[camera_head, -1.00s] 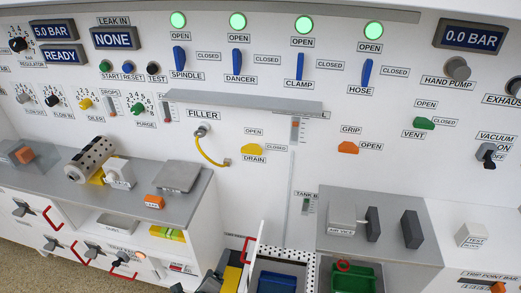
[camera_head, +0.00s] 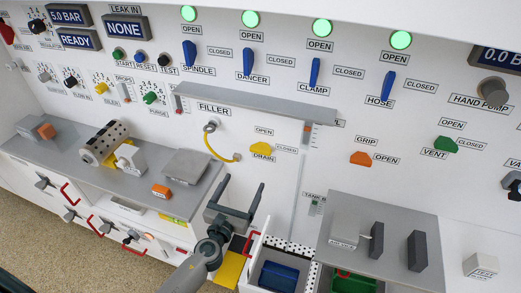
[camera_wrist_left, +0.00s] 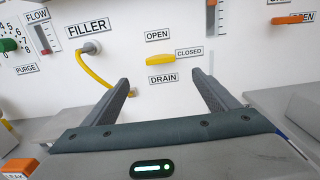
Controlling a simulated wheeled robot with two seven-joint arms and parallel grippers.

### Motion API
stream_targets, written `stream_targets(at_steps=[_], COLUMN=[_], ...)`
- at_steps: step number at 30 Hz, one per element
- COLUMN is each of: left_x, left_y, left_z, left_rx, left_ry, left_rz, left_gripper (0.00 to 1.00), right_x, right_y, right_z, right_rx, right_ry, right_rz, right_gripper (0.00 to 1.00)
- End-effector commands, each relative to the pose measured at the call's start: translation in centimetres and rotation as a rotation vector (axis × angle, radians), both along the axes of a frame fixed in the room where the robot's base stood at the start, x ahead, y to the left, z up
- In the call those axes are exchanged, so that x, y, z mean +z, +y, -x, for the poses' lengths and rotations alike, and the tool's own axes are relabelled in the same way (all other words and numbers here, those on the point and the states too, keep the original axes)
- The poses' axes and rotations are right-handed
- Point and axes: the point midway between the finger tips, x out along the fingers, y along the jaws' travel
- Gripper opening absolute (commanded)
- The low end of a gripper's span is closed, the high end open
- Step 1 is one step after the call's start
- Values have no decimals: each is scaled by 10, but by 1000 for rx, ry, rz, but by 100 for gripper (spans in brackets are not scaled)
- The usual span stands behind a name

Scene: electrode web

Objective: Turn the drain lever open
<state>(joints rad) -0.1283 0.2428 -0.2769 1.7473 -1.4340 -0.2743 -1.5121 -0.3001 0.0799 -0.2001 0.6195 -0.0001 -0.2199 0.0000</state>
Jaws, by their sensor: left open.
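The yellow drain lever (camera_head: 262,149) is on the white panel, between the OPEN label above and the DRAIN label below, with the CLOSED label at its right. It also shows in the left wrist view (camera_wrist_left: 161,60), where it lies roughly horizontal. My left gripper (camera_head: 240,192) is open and empty, below and in front of the lever in the head view. In the left wrist view the gripper (camera_wrist_left: 162,85) has its fingers spread to either side, below the lever, and touches nothing. My right gripper does not show.
A yellow hose (camera_head: 215,150) runs from the FILLER port, left of the lever. The orange grip lever (camera_head: 361,158) is to the right. A grey ledge (camera_head: 255,103) juts out above. An open drawer with a blue bin (camera_head: 279,276) is below, beside a grey worktop (camera_head: 415,215).

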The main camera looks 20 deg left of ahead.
Motion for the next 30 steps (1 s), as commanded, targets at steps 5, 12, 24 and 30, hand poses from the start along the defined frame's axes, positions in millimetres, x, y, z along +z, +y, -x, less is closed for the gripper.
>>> stream_targets(at_steps=[5, 12, 24, 30], left_x=[1, 2, 0, -1], left_y=[0, -1, -3, -5], left_z=[-8, -37, -108, -141], left_rx=[0, 1, 1, 0], left_ry=[-1, -2, -1, 0], left_rz=[1, 1, 2, 3], left_gripper=[81, 81, 81, 81], right_x=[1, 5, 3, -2], right_y=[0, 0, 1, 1], right_z=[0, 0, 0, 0], right_rx=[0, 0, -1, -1], right_ry=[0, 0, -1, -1], right_rz=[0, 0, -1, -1], right_gripper=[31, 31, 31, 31])
